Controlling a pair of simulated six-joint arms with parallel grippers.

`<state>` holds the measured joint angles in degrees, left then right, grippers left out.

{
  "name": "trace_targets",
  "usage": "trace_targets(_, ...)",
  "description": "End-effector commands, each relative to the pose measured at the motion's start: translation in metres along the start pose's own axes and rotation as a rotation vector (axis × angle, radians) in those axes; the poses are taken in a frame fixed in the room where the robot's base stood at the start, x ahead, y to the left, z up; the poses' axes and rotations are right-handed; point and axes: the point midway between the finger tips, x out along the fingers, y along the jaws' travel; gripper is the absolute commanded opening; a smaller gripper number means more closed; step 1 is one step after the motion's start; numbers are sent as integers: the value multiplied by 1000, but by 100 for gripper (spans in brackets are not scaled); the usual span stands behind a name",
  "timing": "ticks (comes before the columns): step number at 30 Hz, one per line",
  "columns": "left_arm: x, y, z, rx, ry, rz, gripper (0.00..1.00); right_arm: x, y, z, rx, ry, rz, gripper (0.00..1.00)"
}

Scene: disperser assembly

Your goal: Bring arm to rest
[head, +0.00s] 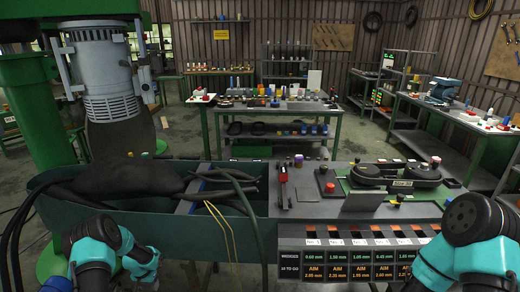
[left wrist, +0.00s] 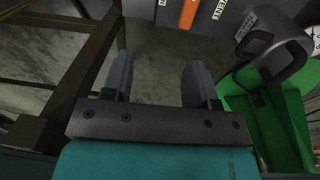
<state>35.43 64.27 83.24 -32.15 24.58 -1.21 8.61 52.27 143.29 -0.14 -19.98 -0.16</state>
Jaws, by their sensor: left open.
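My left gripper (left wrist: 158,85) shows in the left wrist view with its two grey fingers apart and nothing between them. It hangs over bare grey floor. In the head view my left arm, teal and black, is low at the left, in front of the dark green trough (head: 110,205); its fingers do not show there. My right arm, teal with a black joint, is low at the right in front of the bench (head: 310,205). My right gripper does not show in either view.
A green machine with a grey cylinder (head: 100,75) stands at the left. Black hoses and yellow wires hang over the trough. In the left wrist view a green part (left wrist: 270,125) with a dark handle (left wrist: 272,45) is close at the right, and a brown frame (left wrist: 65,90) at the left.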

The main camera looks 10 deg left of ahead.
Motion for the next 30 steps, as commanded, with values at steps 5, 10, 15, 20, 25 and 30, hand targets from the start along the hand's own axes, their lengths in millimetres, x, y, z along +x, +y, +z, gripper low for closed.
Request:
trace_targets(5, -2, 95, 16, 18, 26, 109, 53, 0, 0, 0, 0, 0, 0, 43)
trace_targets(10, -12, 183, 50, 14, 39, 202, 53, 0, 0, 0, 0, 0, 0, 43)
trace_targets(15, -31, 255, 98, -3, 38, 266, 53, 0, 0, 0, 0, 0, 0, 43)
trace_targets(20, -56, 307, 153, -23, 30, 297, 53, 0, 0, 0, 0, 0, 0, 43)
trace_targets(25, -84, 340, 211, -42, 18, 300, 53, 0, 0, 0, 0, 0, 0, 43)
trace_targets(30, -100, 351, 242, -54, 12, 290, 53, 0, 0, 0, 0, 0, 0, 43)
